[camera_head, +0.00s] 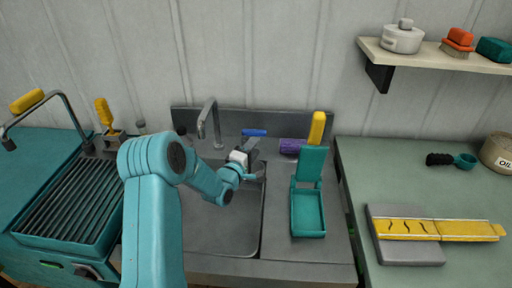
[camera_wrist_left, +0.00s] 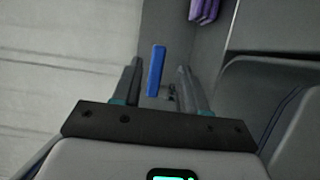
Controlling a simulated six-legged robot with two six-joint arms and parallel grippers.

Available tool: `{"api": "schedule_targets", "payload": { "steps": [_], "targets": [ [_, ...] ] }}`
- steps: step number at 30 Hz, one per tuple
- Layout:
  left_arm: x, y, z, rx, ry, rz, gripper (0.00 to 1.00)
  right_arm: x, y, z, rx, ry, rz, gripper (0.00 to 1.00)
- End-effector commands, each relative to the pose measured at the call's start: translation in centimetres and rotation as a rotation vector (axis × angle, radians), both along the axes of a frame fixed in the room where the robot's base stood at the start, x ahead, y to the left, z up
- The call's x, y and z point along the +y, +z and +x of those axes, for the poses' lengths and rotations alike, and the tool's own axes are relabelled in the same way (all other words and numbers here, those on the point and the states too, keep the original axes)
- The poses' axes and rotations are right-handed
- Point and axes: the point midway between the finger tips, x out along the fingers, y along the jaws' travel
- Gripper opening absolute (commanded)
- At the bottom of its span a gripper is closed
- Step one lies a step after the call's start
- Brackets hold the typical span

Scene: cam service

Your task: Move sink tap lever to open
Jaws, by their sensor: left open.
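The sink tap (camera_head: 207,118) is a grey curved spout at the back of the metal sink (camera_head: 225,225). Its blue lever (camera_head: 255,132) lies to the right of the spout, near the back wall. My left gripper (camera_head: 254,153) is just in front of the lever, over the back of the basin. In the left wrist view the blue lever (camera_wrist_left: 155,71) shows between and beyond the two dark fingers of the left gripper (camera_wrist_left: 158,80), which are open. I see no clear contact. My right gripper is in neither view.
A teal open box (camera_head: 308,212) stands right of the basin, with a purple item (camera_head: 291,146) and a yellow item (camera_head: 317,128) behind it. A teal grill (camera_head: 70,205) is at the left. A shelf (camera_head: 440,59) hangs at upper right.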

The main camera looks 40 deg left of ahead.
Motion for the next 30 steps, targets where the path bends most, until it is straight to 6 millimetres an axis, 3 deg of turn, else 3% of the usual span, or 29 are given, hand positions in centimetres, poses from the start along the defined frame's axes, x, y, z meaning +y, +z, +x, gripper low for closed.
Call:
{"api": "schedule_targets", "payload": {
  "steps": [8,30],
  "targets": [
    [0.3,0.1,1.2,0.001,0.0,0.0,0.43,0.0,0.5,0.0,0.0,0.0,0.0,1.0],
    [2.0,0.0,7.3,0.0,0.0,-0.001,0.43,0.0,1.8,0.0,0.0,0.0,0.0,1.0]
  ]
}}
